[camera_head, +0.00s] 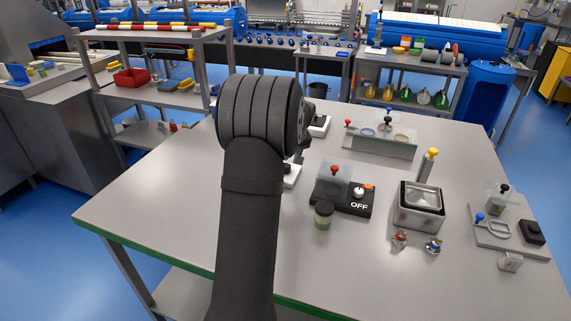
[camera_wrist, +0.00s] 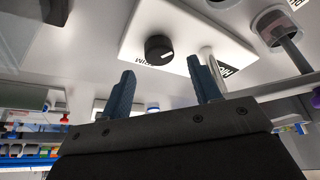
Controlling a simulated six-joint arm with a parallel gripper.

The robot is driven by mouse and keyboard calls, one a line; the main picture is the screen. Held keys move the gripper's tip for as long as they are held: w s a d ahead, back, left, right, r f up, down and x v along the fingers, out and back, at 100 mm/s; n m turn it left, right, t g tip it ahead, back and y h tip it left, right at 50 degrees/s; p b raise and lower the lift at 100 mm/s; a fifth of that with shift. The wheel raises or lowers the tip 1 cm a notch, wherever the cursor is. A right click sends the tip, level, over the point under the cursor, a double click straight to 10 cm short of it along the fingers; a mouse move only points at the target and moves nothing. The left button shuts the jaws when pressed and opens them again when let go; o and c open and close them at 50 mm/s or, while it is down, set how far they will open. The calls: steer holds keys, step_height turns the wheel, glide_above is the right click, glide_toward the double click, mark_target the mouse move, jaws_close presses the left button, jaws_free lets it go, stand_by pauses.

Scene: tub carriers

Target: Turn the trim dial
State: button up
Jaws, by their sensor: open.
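In the wrist view the trim dial is a round black knob (camera_wrist: 158,50) with a short white mark, on a white plate (camera_wrist: 150,22) with partly hidden black lettering beside it. My gripper (camera_wrist: 164,84) shows two blue fingers, spread apart with nothing between them. The dial appears beyond the gap between the fingertips and apart from them. A pale curved handle (camera_wrist: 207,58) stands on the same plate by the right finger. In the head view my arm hides the gripper and the dial; only edges of white plates (camera_head: 292,175) show beside it.
Right of my arm stand a black box reading OFF (camera_head: 343,197), a small jar (camera_head: 323,215), a metal tub (camera_head: 419,208) and a clear long cover (camera_head: 380,145). A grey plate with a ring handle (camera_head: 510,238) lies far right. The table's left part (camera_head: 150,200) is clear.

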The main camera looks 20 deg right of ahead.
steer(key=shift+x, duration=2.05)
steer(key=c, duration=1)
steer(key=shift+a+m+h, duration=0.1)
steer(key=shift+m+h, duration=0.7)
steer(key=shift+m, duration=1.5)
steer(key=o, duration=1)
